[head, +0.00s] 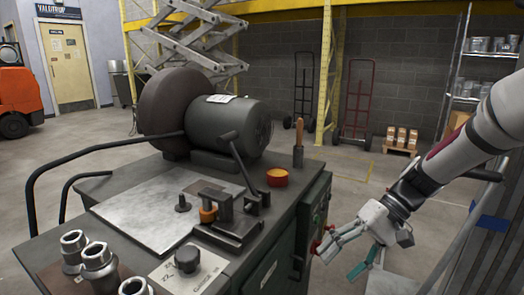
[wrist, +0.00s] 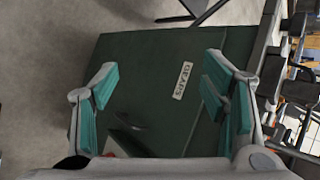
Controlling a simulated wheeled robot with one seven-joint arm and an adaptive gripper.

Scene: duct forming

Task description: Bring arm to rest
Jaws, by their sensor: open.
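My gripper (head: 345,252) is at the end of my arm, right of the green machine bench in the head view. Its fingers are apart and nothing is between them. In the wrist view my gripper (wrist: 160,92) shows two teal-padded fingers spread wide. They face the dark green side of the bench (wrist: 150,60), which carries a label reading "GEARS" (wrist: 182,80). In the head view my arm reaches in from the right edge and slopes down to the left.
The machine bench (head: 285,230) holds a large motor (head: 228,125), an orange-red bowl (head: 277,177), a wooden-handled tool (head: 298,135) and metal fittings (head: 98,262). Behind are hand trucks (head: 357,98), boxes on a pallet (head: 401,137) and a shelf (head: 490,50). Open floor lies behind the bench.

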